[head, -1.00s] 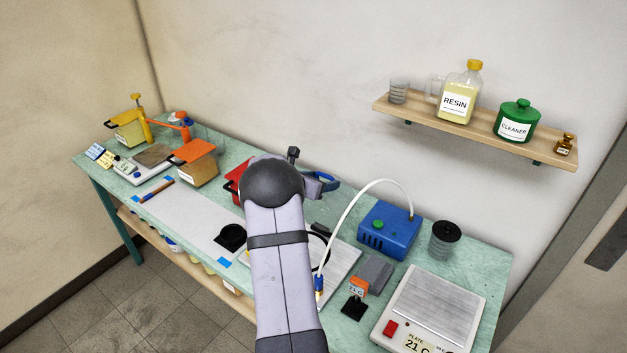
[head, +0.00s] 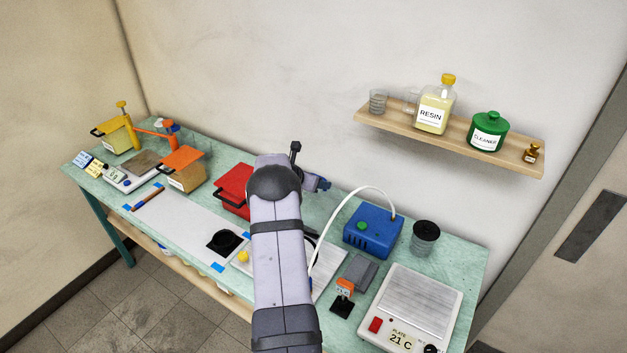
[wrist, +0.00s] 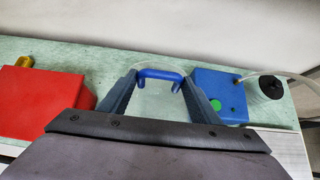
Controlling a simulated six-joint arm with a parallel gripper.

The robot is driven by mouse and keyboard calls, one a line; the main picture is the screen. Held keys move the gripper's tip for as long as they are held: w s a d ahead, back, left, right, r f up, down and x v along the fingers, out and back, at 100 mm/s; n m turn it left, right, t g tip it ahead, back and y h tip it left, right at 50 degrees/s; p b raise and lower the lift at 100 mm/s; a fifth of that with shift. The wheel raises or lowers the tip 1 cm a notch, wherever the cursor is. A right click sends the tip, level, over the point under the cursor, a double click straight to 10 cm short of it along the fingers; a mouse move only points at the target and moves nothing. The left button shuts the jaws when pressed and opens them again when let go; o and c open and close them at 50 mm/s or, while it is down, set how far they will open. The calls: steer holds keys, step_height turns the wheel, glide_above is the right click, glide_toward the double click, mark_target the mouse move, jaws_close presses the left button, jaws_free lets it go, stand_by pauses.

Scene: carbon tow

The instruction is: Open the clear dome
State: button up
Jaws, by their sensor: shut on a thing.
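A blue handle (wrist: 158,74) spans between the two fingers of my gripper (wrist: 160,80) in the wrist view. The gripper is shut on this handle, with a finger at each end of it. In the head view my gripper (head: 317,184) is small and mostly behind my arm, over the back of the bench. My arm hides the bench below the gripper in the head view.
A red box (head: 235,188) stands left of my arm. A blue pump box (head: 372,232) with a white hose (head: 345,203) and a dark-lidded jar (head: 425,236) stand to the right. A hot plate (head: 412,298) is at front right. A shelf (head: 450,142) hangs on the wall.

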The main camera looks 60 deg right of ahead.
steer(key=shift+s+d+r, duration=0.1)
steer(key=shift+d+r, duration=0.2)
steer(key=shift+r, duration=0.25)
steer(key=o, duration=1.2)
steer(key=shift+s+a, duration=0.1)
steer(key=shift+f, duration=0.15)
steer(key=shift+a, duration=0.1)
steer(key=shift+b+v, duration=1.7)
steer(key=shift+v, duration=2)
steer(key=shift+c, duration=0.6)
